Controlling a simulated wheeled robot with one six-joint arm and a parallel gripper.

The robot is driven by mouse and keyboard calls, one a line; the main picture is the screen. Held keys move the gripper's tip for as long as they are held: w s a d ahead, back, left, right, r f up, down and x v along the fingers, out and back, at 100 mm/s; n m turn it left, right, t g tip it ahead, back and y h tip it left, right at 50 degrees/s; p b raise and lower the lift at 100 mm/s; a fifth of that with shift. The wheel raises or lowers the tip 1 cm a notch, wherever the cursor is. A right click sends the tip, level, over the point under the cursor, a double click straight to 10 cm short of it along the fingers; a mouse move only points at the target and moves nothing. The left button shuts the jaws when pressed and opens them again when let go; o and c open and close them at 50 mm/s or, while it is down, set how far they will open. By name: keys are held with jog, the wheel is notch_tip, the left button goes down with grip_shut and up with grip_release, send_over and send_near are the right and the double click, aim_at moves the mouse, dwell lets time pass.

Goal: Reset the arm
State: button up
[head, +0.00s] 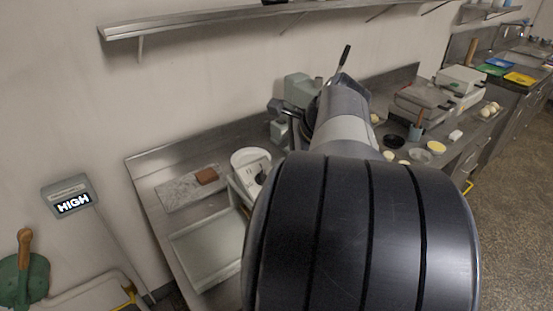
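My arm fills the middle of the head view, with a large dark banded link in front and a grey link reaching away over the steel counter (158,172). My gripper cannot be made out; the far end of the arm hides that area. I cannot tell whether it holds anything.
A grey-green machine (299,88) stands behind my arm. Bowls and scales crowd the right. A shelf (200,23) hangs above.

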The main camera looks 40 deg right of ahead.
dwell(0.3)
jog(key=p+x, duration=0.1)
jog(key=x, duration=0.9)
jog(key=shift+w+f, duration=0.2)
jog(key=shift+f, duration=0.1)
jog(key=shift+r, duration=0.1)
